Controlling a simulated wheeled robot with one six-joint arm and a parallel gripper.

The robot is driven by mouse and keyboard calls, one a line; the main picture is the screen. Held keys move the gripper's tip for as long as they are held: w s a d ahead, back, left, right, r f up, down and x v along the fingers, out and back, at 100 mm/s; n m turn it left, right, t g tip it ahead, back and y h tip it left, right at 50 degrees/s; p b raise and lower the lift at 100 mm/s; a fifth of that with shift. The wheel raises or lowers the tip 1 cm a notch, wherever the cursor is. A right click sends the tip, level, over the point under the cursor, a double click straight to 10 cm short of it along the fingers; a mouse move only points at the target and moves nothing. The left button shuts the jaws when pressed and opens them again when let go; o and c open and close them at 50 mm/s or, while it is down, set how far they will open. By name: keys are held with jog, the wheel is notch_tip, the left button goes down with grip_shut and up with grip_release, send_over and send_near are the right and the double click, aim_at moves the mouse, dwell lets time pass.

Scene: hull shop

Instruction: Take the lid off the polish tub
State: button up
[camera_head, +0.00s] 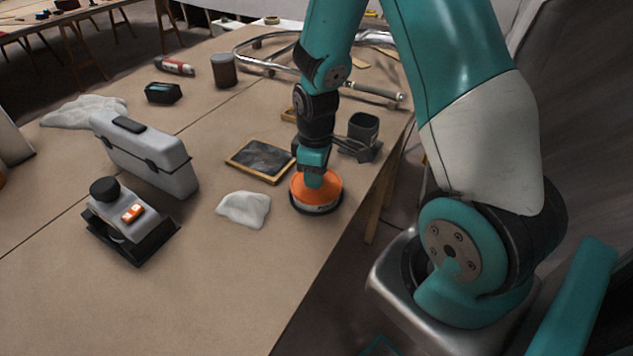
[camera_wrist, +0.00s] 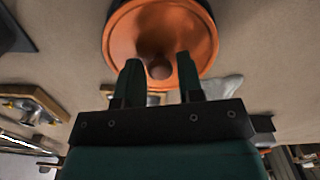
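The polish tub (camera_head: 318,208) stands upright on the workbench near its right edge, with a pale, dark-edged side. Its orange lid (camera_head: 331,184) is on top. My gripper (camera_head: 314,184) points down over the lid. In the wrist view my gripper (camera_wrist: 159,68) is open, with one finger on each side of the knob. Gaps show between fingers and knob. Whether the fingertips touch the lid I cannot tell.
A white cloth (camera_head: 243,209) lies left of the tub, a framed dark panel (camera_head: 262,160) behind it. A dark cup-like holder (camera_head: 363,128) stands behind right. A grey case (camera_head: 145,155) and a sander-like tool (camera_head: 128,221) are farther left. The front bench is clear.

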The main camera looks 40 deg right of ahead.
jog(key=c, duration=0.5)
